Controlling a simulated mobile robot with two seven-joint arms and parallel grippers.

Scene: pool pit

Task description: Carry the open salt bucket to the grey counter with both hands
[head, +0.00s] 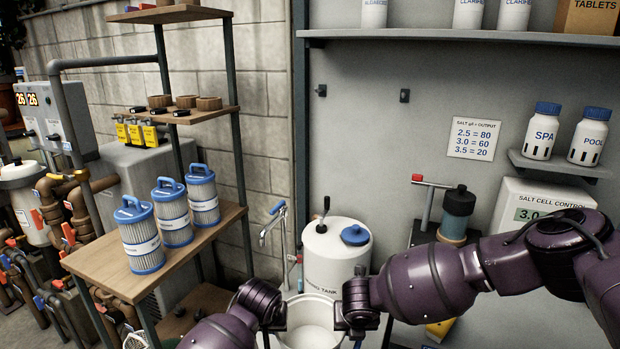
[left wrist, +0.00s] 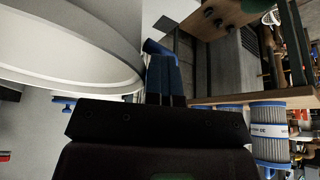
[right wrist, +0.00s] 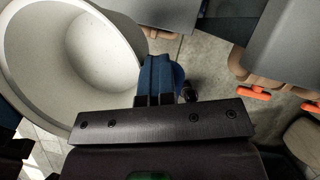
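The open white salt bucket (head: 312,325) is at the bottom middle of the head view, partly cut off. Its pale inside shows in the right wrist view (right wrist: 105,55), and its rim is at upper left in the left wrist view (left wrist: 120,84). My left gripper (head: 275,318) is at the bucket's left side and my right gripper (head: 345,315) at its right side. Both finger pairs are close together at the rim and appear shut on it; the exact contact is hidden. I cannot clearly identify the grey counter.
A white tank (head: 335,255) with a blue cap stands just behind the bucket. A wooden shelf rack (head: 95,262) with blue-capped filter cartridges is at left. A control box (head: 535,205) and a dark-topped bottle (head: 457,215) are at right, partly behind my right arm.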

